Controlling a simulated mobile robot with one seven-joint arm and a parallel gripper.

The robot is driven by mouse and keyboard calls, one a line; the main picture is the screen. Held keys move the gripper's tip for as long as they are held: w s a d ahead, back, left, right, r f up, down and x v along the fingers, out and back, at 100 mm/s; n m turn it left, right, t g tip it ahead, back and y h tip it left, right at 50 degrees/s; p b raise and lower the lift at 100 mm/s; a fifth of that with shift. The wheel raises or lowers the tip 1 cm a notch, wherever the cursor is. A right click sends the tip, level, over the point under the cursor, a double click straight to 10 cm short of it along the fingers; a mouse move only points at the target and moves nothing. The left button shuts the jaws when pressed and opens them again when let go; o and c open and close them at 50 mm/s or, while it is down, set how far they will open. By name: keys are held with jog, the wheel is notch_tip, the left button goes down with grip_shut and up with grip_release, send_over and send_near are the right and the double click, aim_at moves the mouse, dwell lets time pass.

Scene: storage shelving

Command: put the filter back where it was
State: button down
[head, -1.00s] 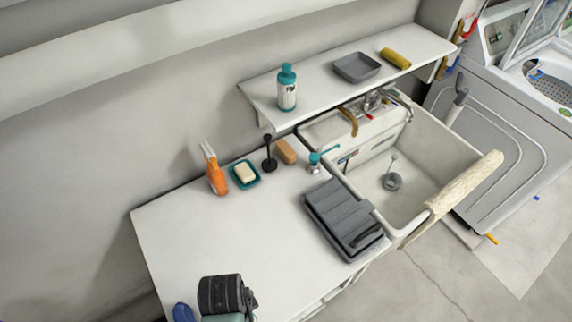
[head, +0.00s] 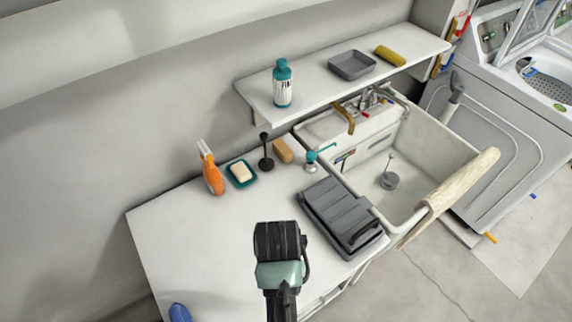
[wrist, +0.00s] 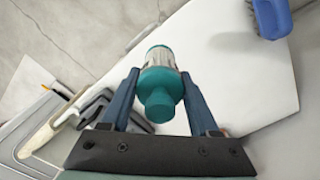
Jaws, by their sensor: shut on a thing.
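The thing in my gripper (wrist: 162,78), which I take to be the filter (wrist: 159,85), has teal ends and a pale grey middle band. In the wrist view both blue fingers are shut on its sides, and it is held over the white counter. I cannot tell the filter's height above the counter.
An orange spray bottle (head: 213,178), soap dish (head: 241,173), black stand (head: 266,155), tan sponge (head: 283,151) and teal-topped dispenser (head: 312,160) line the counter's back. A blue brush (head: 179,312) lies front left. A shelf (head: 330,87) overhangs; the sink (head: 440,140) is right. Mid-left counter is clear.

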jog(key=shift+w+d+r+n, duration=0.25)
jog(key=shift+w+r+n, duration=0.1)
jog(key=shift+r+n, duration=0.15)
jog(key=shift+w+d+r+n, duration=0.3)
jog(key=shift+r+n, duration=0.1)
jog(key=shift+r, duration=0.1)
jog(key=shift+a, duration=0.15)
dwell(0.6)
